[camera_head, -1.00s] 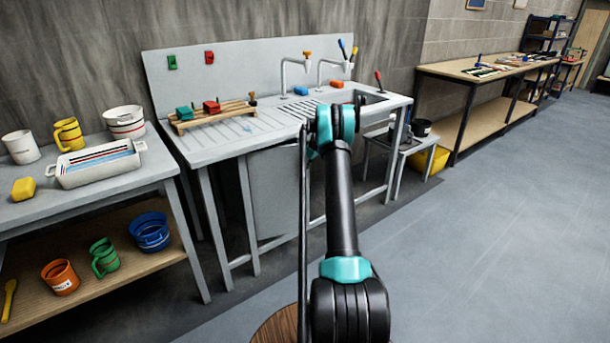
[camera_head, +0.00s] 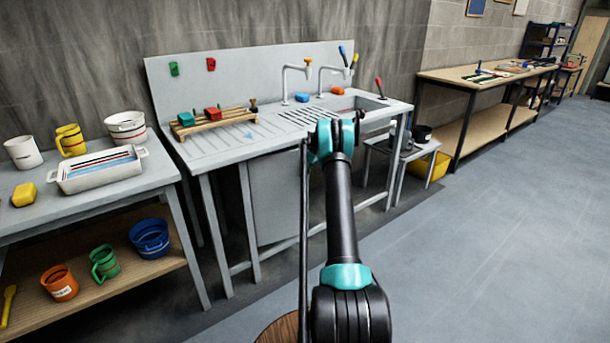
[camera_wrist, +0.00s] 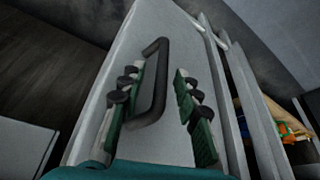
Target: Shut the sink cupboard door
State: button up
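The grey sink unit (camera_head: 225,151) stands against the wall in the head view. A plain grey panel (camera_head: 273,195) shows under its worktop, partly hidden by my arm. In the wrist view a pale grey door panel (camera_wrist: 190,30) with a dark bar handle (camera_wrist: 157,85) fills the middle. My gripper (camera_wrist: 166,85) is open, with its green-padded fingers apart on either side of the handle. I cannot tell whether they touch it. My gripper is hidden behind my arm in the head view, and the door's angle is unclear there.
A grey table (camera_head: 110,208) with tubs and mugs stands to the left. A low grey stand (camera_head: 405,151) with dark pots and a yellow bin (camera_head: 437,166) is right of the sink. A long workbench (camera_head: 470,73) lies farther back. The floor on the right is clear.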

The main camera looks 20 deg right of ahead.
jog(key=shift+r, duration=0.1)
jog(key=v, duration=1.1)
jog(key=shift+s+r, duration=0.15)
jog(key=shift+r, duration=0.2)
jog(key=shift+d, duration=0.1)
jog(key=s+a+r+m+h, duration=0.15)
jog(key=s+a+r, duration=0.35)
jog(key=s+a, duration=0.6)
jog(key=s+a+r+m, duration=0.35)
jog(key=s+a, duration=0.25)
jog(key=s, duration=0.8)
jog(key=s+a+f+m, duration=0.1)
jog(key=s+a+f, duration=0.2)
jog(key=s, duration=1.3)
jog(key=s+a+f+m+h, duration=0.1)
jog(key=s+a+f, duration=0.3)
jog(key=s, duration=1.2)
jog(key=shift+s+f+m+t, duration=0.35)
jog(key=shift+f+m+t, duration=0.05)
jog(key=shift+f, duration=0.1)
jog(key=shift+a, duration=0.1)
